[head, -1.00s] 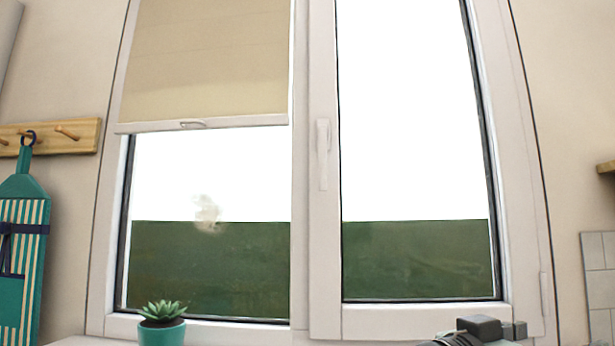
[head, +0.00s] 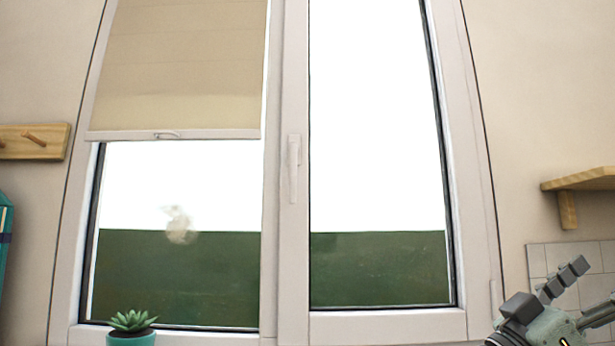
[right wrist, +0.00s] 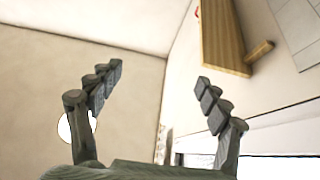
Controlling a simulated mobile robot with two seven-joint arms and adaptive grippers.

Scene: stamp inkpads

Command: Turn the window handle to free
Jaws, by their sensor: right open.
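The white window handle (head: 294,168) sits on the middle frame of the window in the head view, pointing straight down. The right window sash (head: 385,324) looks closed against its frame. My right gripper (head: 575,285) is at the lower right of the head view, well to the right of and below the handle, touching nothing. In the right wrist view its two fingers (right wrist: 160,85) are spread apart with nothing between them. The handle does not show in the right wrist view. My left gripper is not in view.
A beige blind (head: 185,70) covers the upper left pane. A potted succulent (head: 131,328) stands at the lower left. A wooden shelf (head: 580,182) is on the right wall above grey tiles (head: 570,262). A peg rack (head: 35,141) hangs at left. The space before the window is clear.

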